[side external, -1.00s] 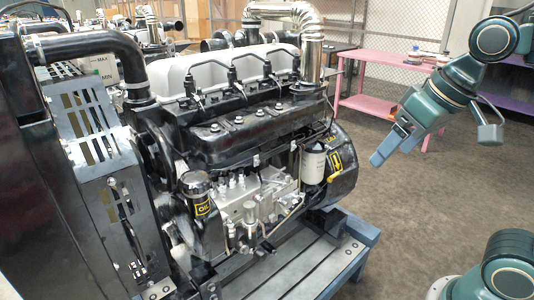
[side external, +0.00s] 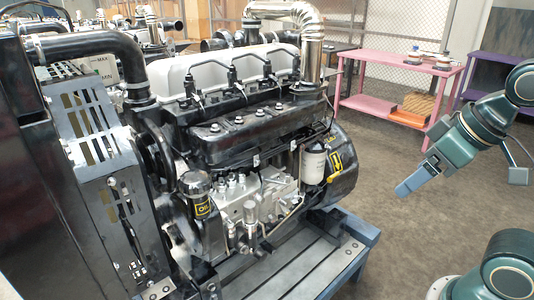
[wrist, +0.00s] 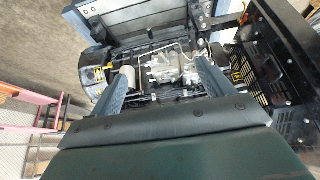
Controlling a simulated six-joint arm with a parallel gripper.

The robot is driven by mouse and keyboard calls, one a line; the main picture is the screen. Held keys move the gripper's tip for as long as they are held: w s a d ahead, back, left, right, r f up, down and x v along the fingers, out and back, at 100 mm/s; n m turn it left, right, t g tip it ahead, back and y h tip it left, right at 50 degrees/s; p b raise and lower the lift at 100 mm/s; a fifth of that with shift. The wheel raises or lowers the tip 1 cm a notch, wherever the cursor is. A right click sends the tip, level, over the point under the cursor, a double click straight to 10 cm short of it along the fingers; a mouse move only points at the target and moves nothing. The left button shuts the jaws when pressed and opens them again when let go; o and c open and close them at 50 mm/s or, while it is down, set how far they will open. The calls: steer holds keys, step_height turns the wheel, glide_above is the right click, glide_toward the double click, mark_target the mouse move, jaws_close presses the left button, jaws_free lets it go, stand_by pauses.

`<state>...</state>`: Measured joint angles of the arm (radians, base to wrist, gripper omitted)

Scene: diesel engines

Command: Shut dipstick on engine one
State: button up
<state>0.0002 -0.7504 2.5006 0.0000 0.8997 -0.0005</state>
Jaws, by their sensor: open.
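Engine one (side external: 235,140), black with a pale grey valve cover, stands on a blue-grey stand and fills the middle of the side view. The wrist view shows it upside down (wrist: 150,70). A small yellow piece (side external: 334,178) shows low at the engine's right end, by the white filter; I cannot tell whether it is the dipstick handle. No dipstick can be made out clearly. My gripper (side external: 404,190) is in free air to the right of the engine, apart from it. In the wrist view its two blue-grey fingers (wrist: 168,66) are spread, with nothing between them.
A pink table (side external: 395,70) with small items stands behind on the right, and a purple table (side external: 490,62) beyond it. A black radiator housing with a slotted guard (side external: 100,165) is at the engine's left. The floor between my arm and the engine is clear.

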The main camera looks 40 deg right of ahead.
steer(key=shift+w, duration=0.1)
steer(key=c, duration=0.7)
steer(key=shift+w+d+r, duration=0.15)
steer(key=shift+w+r, duration=0.1)
steer(key=shift+w, duration=0.3)
steer(key=c, duration=0.7)
steer(key=w+d, duration=0.1)
steer(key=w, duration=0.2)
steer(key=w+d+r, duration=0.1)
steer(key=w, duration=0.2)
steer(key=w+d, duration=0.2)
steer(key=w, duration=0.1)
steer(key=shift+w+r, duration=0.15)
steer(key=shift+w, duration=0.25)
jaws_close()
steer(key=w+d+f, duration=0.5)
steer(key=w+d, duration=0.3)
steer(key=d, duration=0.1)
steer(key=w+d+f, duration=0.5)
steer(key=w+d, duration=0.3)
steer(key=d, duration=0.1)
steer(key=w+d+f, duration=0.2)
steer(key=d+f, duration=0.8)
steer(key=d, duration=0.1)
steer(key=shift+w+f+g, duration=0.15)
steer(key=shift+w+g, duration=0.15)
steer(key=shift+g, duration=0.1)
